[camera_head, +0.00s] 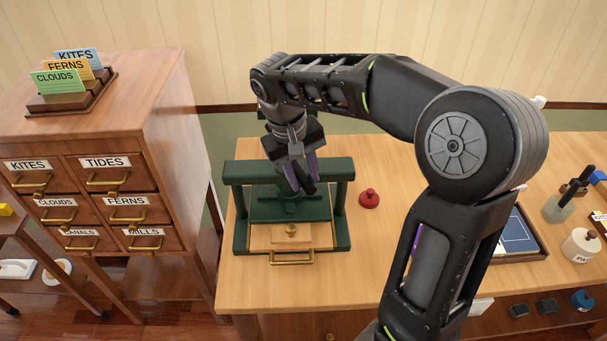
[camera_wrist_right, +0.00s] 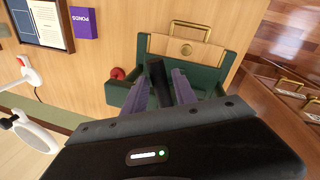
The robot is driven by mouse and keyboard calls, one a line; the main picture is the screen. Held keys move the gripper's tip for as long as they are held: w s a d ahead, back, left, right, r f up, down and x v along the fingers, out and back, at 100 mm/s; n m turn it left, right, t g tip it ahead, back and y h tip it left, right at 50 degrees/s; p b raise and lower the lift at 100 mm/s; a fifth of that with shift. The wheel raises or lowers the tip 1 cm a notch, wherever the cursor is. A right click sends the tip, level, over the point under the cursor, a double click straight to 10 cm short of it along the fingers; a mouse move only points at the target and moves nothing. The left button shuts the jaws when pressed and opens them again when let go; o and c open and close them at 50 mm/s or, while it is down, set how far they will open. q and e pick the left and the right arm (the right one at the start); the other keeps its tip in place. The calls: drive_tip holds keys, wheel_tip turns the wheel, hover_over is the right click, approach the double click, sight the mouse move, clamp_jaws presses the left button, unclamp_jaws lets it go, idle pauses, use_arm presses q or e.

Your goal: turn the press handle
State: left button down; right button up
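The green press (camera_head: 342,205) stands on the wooden desk, with a wooden plate and brass pull at its front. Its top is partly hidden by my right gripper (camera_head: 300,180), which points down over its middle. A black upright grip, which looks like the press handle (camera_head: 309,187), stands between the purple fingers. The right wrist view shows the black grip (camera_wrist_right: 159,82) with a finger on each side and the press (camera_wrist_right: 228,72) behind. I cannot tell whether the fingers touch the grip. My left gripper is not in view.
A red knobbed object (camera_head: 369,198) sits on the desk right of the press. A wooden card cabinet (camera_head: 150,110) stands close on the left. A framed blue panel (camera_head: 518,235) and a white jar (camera_head: 580,245) are further right. My right arm crosses above the desk.

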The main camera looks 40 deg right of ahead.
drive_tip(key=shift+o, duration=0.8)
drive_tip(key=shift+r, duration=0.35)
drive_tip(key=shift+w+a+r, duration=0.1)
drive_tip(key=shift+a+r, duration=0.05)
drive_tip(key=shift+r, duration=0.4)
drive_tip(key=shift+a+r, duration=0.15)
drive_tip(key=shift+r, duration=0.35)
drive_tip(key=r+p, duration=0.2)
drive_tip(key=r, duration=0.1)
drive_tip(key=a+r+p, duration=0.1)
drive_tip(key=r, duration=0.1)
drive_tip(key=shift+d+f, duration=0.15)
drive_tip(key=shift+f, duration=0.05)
